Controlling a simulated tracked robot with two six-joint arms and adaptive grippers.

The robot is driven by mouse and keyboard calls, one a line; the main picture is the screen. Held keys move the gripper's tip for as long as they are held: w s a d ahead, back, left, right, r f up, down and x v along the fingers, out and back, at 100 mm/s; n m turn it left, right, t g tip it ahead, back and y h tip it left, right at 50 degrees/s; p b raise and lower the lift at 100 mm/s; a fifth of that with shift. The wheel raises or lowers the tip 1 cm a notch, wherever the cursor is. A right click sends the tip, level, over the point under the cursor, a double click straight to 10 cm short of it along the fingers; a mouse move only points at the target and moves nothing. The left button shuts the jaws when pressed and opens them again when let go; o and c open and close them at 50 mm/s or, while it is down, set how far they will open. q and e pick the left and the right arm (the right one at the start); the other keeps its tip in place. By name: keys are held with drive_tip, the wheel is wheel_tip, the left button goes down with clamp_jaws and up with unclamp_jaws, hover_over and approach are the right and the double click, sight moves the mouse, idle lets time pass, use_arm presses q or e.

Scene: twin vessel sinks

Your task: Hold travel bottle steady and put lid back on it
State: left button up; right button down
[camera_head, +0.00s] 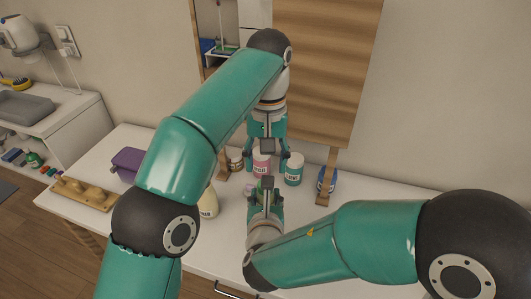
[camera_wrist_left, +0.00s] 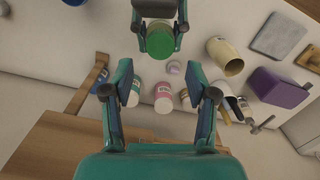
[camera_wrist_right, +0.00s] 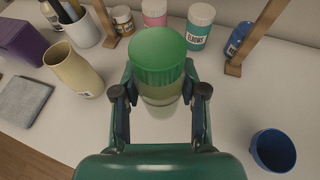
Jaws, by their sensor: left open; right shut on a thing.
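The travel bottle (camera_wrist_right: 160,92), pale-bodied, is between the fingers of my right gripper (camera_wrist_right: 161,100), upright. A ribbed green lid (camera_wrist_right: 158,55) sits on its top; I cannot tell whether it is fully seated. The lid also shows as a green disc in the left wrist view (camera_wrist_left: 160,41), and the right gripper shows in the head view (camera_head: 265,193). My left gripper (camera_wrist_left: 161,95) is open and empty. In the head view (camera_head: 268,163) it hangs over the counter beyond the bottle, apart from it. My right fingers hide part of the bottle's body.
A pink jar (camera_wrist_right: 154,12), a teal-labelled jar (camera_wrist_right: 197,28) and a blue jar (camera_wrist_right: 238,40) stand behind. A cream vase (camera_wrist_right: 73,70) and purple box (camera_head: 128,163) are left. A blue cup (camera_wrist_right: 273,150) stands right. A small lilac piece (camera_wrist_left: 174,67) lies near the bottle.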

use_arm(q)
drive_tip(key=n, duration=0.3)
drive_tip(key=shift+r+n, duration=0.25)
drive_tip(key=shift+n, duration=0.05)
drive_tip(key=shift+s+r+n, duration=0.1)
drive_tip(key=shift+r+n, duration=0.2)
drive_tip(key=shift+n, duration=0.8)
drive_tip(key=shift+s+a+r+t, duration=0.1)
drive_tip(key=shift+s+r+t, duration=0.25)
drive_tip(key=shift+r, duration=0.4)
drive_tip(key=shift+f, duration=0.1)
drive_tip(key=shift+f, duration=3.95)
